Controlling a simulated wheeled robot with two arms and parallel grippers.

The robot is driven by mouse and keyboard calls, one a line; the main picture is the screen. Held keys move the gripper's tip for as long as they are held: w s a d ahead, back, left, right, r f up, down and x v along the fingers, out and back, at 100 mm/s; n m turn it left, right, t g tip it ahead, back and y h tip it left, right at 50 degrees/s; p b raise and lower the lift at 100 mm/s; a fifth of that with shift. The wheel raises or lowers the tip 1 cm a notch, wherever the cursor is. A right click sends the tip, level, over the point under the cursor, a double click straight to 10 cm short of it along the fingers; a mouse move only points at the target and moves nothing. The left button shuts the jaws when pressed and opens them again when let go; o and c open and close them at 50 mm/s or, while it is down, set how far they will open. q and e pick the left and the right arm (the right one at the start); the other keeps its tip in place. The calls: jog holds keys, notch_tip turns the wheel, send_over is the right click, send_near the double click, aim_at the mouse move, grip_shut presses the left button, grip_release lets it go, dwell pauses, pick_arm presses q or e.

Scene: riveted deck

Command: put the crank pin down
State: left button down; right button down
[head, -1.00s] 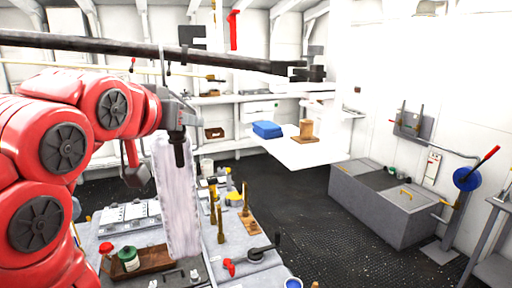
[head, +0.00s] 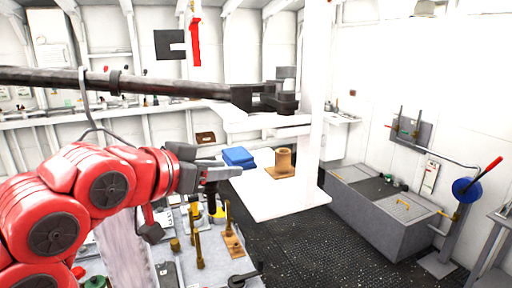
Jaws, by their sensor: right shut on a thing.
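My right gripper (head: 208,176), on the red arm, is shut on the crank pin (head: 210,196), a short dark cylinder. The pin hangs roughly upright below the jaws. In the picture it lies over the gap between the cluttered workbench and the left edge of the white table (head: 262,207); I see no contact under it. My left gripper is not in view.
A dark horizontal beam (head: 160,86) with an end block crosses above the arm. The workbench (head: 210,268) below holds brass posts (head: 198,245) and other tools. A grey chest (head: 385,210) stands right. The white table's front is clear, with dark floor (head: 310,245) beyond it.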

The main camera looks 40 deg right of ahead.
jog(key=d, duration=0.2)
jog(key=w+d+p, duration=0.1)
jog(key=d, duration=0.1)
jog(key=w+d, duration=0.1)
jog(key=d, duration=0.1)
jog(key=shift+w+d+p, duration=0.15)
jog(key=shift+d+p, duration=0.1)
jog(key=shift+p, duration=0.1)
jog(key=shift+d, duration=0.15)
jog(key=d+p, duration=0.1)
jog(key=w+d+p, duration=0.1)
jog(key=d, duration=0.1)
jog(key=shift+w+p, duration=0.2)
jog(key=shift+p, duration=0.15)
jog(key=shift+d+f, duration=0.2)
jog(key=shift+f, duration=0.1)
jog(key=shift+s+a, duration=0.1)
jog(key=shift+a, duration=0.2)
jog(key=shift+f, duration=0.1)
jog(key=c, duration=1)
grip_release()
jog(key=shift+f, duration=0.15)
jog(key=o, duration=0.5)
jog(key=shift+d, duration=0.1)
